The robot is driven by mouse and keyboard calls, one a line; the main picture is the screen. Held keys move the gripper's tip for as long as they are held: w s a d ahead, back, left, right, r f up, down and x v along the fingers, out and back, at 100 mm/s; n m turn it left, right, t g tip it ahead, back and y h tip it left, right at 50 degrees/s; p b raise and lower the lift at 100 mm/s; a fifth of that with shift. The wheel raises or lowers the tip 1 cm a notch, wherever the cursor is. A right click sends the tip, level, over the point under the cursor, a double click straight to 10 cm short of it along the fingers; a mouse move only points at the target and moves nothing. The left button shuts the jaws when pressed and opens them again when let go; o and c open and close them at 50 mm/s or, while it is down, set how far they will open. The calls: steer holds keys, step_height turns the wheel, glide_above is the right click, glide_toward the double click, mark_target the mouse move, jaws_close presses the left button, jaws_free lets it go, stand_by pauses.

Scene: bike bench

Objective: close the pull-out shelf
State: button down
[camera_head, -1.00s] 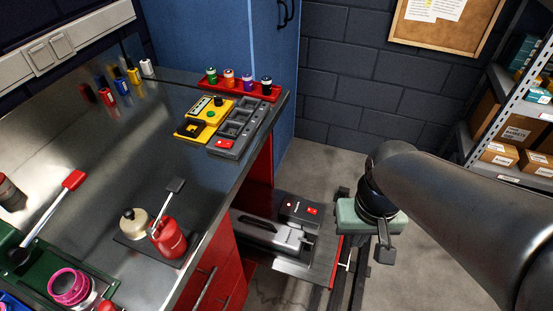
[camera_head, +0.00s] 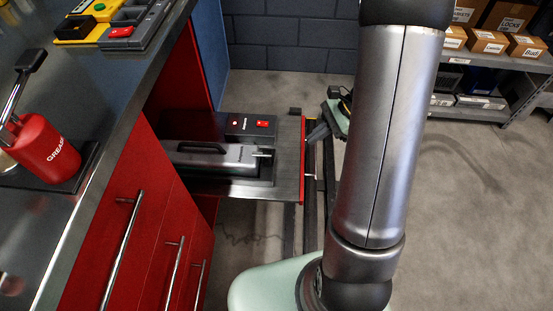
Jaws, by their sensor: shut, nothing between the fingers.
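The pull-out shelf (camera_head: 284,183) sticks out to the right from under the bench. It has a grey top and a red front edge (camera_head: 303,165). A dark case with a handle (camera_head: 208,156) and a black box with a red switch (camera_head: 250,126) rest on it. My gripper (camera_head: 318,132) is at the right of the red front edge, near its far part, with its fingers shut and empty. Whether it touches the edge I cannot tell. The pale green wrist is partly hidden behind my arm.
The bench top (camera_head: 95,110) with a red grease can (camera_head: 45,150) is at left. Red drawers with bar handles (camera_head: 125,240) face the near side. A shelving unit with boxes (camera_head: 490,60) stands at the back right. The floor (camera_head: 470,220) at right is clear.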

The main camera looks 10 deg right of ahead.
mark_target(271, 164)
steer(key=shift+m+t, duration=0.3)
steer(key=shift+m, duration=0.6)
steer(key=a+f+b, duration=0.1)
steer(key=f, duration=0.2)
steer(key=w+a+f+b, duration=0.1)
steer(key=a+f, duration=0.1)
steer(key=f, duration=0.2)
steer(key=w+a+f+b, duration=0.1)
steer(key=a+f, duration=0.1)
steer(key=f, duration=0.2)
steer(key=shift+f+b, duration=0.25)
steer(key=shift+b, duration=0.15)
steer(key=a, duration=0.3)
steer(key=shift+w+a+r, duration=0.1)
steer(key=shift+w+r, duration=0.05)
steer(key=shift+w, duration=0.1)
steer(key=shift+a, duration=0.35)
steer(key=shift+w, duration=0.1)
